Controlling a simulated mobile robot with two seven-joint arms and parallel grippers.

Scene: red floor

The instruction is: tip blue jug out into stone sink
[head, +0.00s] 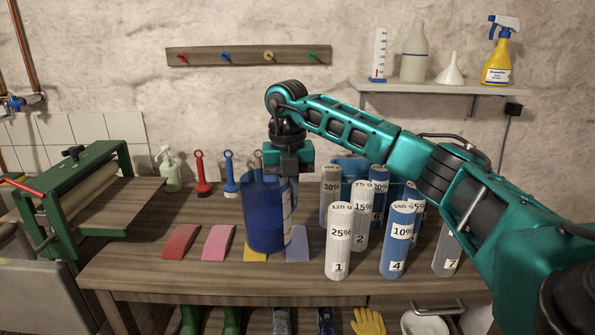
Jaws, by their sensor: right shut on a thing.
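The blue jug (264,222) is a see-through blue vessel with darker blue in its lower part and a pale label on its right side. It is upright over the middle of the bench; whether its base touches the bench I cannot tell. My right gripper (284,168) reaches in from the right and is shut on the jug at its upper right rim; the fingertips are partly hidden. The stone sink (40,290) seems to be the grey block at the lower left edge, cut off by the frame. My left gripper is not in view.
Several numbered cylinders (340,250) stand close right of the jug on the wooden bench (200,282). Coloured wedges (218,242) lie around its base. Red and blue stamps (202,175) stand behind. A green roller press (85,210) stands left, beside the sink.

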